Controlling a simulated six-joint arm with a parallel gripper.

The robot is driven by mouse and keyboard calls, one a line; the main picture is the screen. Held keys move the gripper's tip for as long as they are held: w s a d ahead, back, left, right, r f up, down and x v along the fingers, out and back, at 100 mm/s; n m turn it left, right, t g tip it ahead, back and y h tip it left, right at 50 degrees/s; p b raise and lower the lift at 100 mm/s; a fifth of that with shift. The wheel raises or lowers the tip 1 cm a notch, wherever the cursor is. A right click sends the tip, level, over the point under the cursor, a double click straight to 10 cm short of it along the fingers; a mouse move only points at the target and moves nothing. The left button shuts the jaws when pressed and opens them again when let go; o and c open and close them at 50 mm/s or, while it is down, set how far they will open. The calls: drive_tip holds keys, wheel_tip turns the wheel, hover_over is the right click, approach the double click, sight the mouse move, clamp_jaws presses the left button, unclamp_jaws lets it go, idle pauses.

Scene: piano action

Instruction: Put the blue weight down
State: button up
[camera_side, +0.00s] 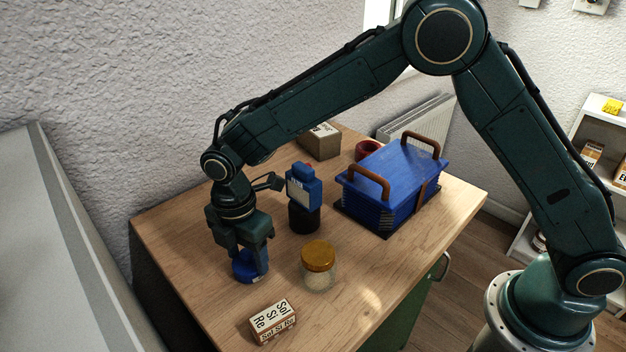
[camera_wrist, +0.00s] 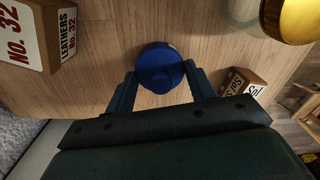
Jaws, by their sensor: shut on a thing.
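The blue weight (camera_side: 246,268) is a short, round, dark-blue piece at the left front of the wooden table. My gripper (camera_side: 252,258) points down over it and is shut on it, one finger on each side. In the wrist view the blue weight (camera_wrist: 158,66) shows between the two fingertips of my gripper (camera_wrist: 160,80). Its base is at or very near the tabletop; I cannot tell whether it touches. My fingers hide part of its side.
A jar with an amber lid (camera_side: 318,262) stands right of the weight. A lettered block (camera_side: 272,320) lies in front. A blue object (camera_side: 303,190) stands on a black cylinder (camera_side: 304,218) behind. A blue handled case (camera_side: 392,180) and brown box (camera_side: 320,143) are farther back.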

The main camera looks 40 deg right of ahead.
sight(244, 251)
drive_tip(key=o, duration=1.4)
drive_tip(key=shift+f, duration=0.1)
drive_tip(key=shift+o, duration=0.2)
wheel_tip(244, 251, up, 12)
drive_tip(key=shift+w, duration=0.15)
